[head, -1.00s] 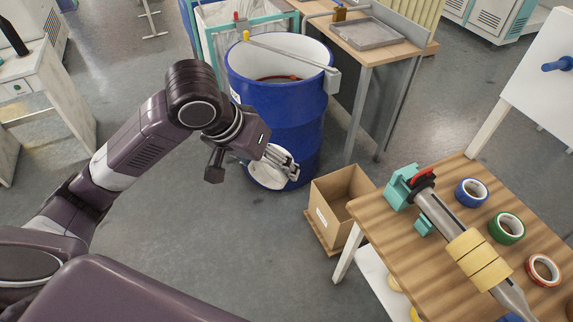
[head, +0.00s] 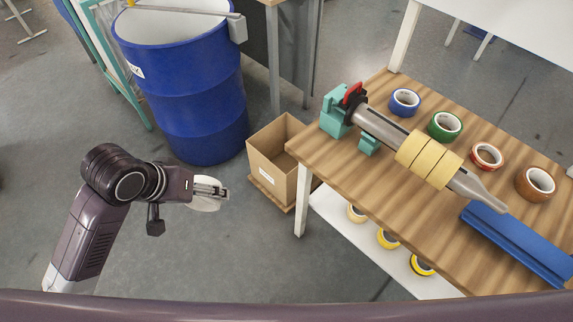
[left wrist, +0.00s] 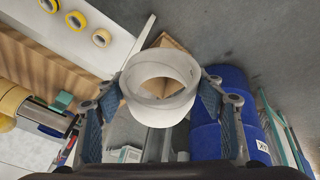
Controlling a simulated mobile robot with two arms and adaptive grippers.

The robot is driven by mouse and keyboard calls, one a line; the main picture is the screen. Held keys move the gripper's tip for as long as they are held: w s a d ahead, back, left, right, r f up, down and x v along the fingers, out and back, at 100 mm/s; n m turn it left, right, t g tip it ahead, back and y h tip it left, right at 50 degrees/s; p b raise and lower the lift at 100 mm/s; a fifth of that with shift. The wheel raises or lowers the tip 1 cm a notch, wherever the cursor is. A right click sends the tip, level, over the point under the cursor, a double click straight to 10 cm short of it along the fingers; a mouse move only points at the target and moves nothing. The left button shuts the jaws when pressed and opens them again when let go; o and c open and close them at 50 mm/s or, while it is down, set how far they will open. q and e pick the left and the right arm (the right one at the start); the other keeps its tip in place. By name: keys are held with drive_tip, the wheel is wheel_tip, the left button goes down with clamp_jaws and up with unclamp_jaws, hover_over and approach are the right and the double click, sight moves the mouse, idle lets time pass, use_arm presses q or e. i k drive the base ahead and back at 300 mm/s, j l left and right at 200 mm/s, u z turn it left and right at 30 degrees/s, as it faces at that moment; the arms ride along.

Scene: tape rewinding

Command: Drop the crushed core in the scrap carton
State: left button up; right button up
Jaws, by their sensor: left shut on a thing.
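The crushed core is a white, slightly out-of-round ring (head: 207,204), held in my left gripper (head: 222,190). In the left wrist view the core (left wrist: 163,112) sits between the two fingers of my left gripper (left wrist: 163,100), with its hole facing the camera. The scrap carton (head: 272,167) is an open brown cardboard box on the floor beside the wooden table. My gripper and the core are to the left of the carton in the head view, not over its opening. In the left wrist view a brown part of the carton (left wrist: 172,40) shows behind the core. My right gripper is out of view.
A blue drum (head: 190,110) stands behind, left of the carton. The wooden table (head: 335,165) right of the carton bears a spindle with a yellow roll (head: 428,160), several tape rolls and a blue bar (head: 515,235). Open grey floor lies around my left arm.

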sight(285, 163)
drive_tip(key=j+z, duration=0.1)
drive_tip(key=j, duration=0.65)
drive_tip(key=i+j+z, duration=0.1)
drive_tip(key=j+z, duration=0.2)
drive_tip(key=j, duration=0.55)
drive_tip(key=j+z, duration=0.25)
drive_tip(key=j, duration=0.6)
drive_tip(key=i+j+z, duration=0.15)
drive_tip(key=z, duration=0.3)
drive_tip(key=i+j+z, duration=0.2)
drive_tip(key=z, duration=0.2)
drive_tip(key=i+j+z, duration=0.2)
drive_tip(key=z, duration=0.25)
